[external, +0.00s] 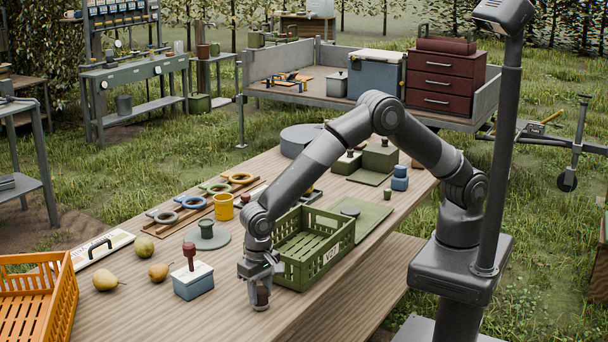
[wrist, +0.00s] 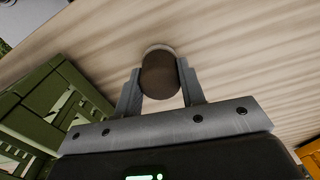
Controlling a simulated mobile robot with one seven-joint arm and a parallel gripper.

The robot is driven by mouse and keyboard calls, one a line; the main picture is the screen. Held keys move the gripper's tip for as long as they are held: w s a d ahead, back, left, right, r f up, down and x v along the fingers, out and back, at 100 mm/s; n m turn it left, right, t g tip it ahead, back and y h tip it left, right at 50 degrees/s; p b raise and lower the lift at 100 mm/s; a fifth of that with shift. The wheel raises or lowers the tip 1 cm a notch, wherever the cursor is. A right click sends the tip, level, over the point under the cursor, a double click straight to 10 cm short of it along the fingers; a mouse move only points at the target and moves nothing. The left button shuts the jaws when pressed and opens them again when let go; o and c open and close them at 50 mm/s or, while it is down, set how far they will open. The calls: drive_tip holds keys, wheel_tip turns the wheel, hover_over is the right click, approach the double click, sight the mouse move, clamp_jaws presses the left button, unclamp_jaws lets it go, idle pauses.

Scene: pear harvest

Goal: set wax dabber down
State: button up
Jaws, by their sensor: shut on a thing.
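A short, dark brown, rounded piece, which I take to be the wax dabber (wrist: 160,76), stands between the two fingers of my gripper (wrist: 162,88) in the wrist view. A pale rim shows at its far end. In the external view my gripper (external: 260,280) points down over the near part of the wooden table (external: 215,315), shut on the dabber (external: 262,297). The dabber looks upright, its lower end at or very close to the tabletop; I cannot tell whether it touches.
A green crate (external: 318,262) stands close on the right of my gripper. A blue box with a red-handled tool (external: 193,283) is on the left, with pears (external: 105,279) and an orange crate (external: 62,300) beyond. Bare wood lies in front.

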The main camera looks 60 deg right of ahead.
sight(260, 289)
drive_tip(key=shift+f, duration=0.25)
drive_tip(key=o, duration=1)
wheel_tip(260, 289, up, 12)
drive_tip(key=shift+d+r, duration=0.1)
drive_tip(key=shift+r, duration=0.05)
